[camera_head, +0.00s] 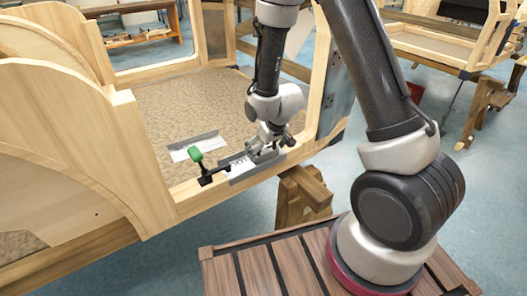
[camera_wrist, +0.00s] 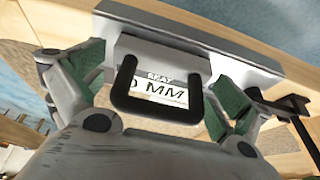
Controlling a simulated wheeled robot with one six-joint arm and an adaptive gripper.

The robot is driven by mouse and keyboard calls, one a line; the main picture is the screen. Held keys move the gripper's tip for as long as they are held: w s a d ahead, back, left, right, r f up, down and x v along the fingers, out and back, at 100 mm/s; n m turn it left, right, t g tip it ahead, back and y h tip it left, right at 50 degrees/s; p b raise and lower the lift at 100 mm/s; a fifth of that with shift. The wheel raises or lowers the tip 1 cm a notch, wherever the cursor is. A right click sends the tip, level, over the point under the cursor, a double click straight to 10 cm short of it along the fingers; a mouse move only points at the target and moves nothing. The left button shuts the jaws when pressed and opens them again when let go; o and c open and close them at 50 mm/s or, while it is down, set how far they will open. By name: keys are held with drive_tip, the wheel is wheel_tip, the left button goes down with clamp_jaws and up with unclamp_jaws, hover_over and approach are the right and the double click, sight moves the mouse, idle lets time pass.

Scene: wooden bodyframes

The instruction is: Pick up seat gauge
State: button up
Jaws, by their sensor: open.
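In the head view the gauge (camera_head: 243,170) lies along the front wooden rail of the bodyframe. My gripper (camera_wrist: 160,76) is open, with its green-padded fingers on either side of the block and handle. Whether the pads touch the block, I cannot tell. In the head view my gripper (camera_head: 263,150) is low over the gauge and hides part of it.
A second grey piece with a white label (camera_head: 186,152) lies on the panel behind. A wooden upright (camera_head: 319,90) stands to the right. Tall curved wooden panels (camera_head: 70,130) stand left.

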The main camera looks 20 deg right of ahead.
drive_tip(key=shift+w+f, duration=0.15)
drive_tip(key=shift+f, duration=0.25)
drive_tip(key=c, duration=1.1)
drive_tip(key=shift+o, duration=0.2)
drive_tip(key=shift+r, duration=0.15)
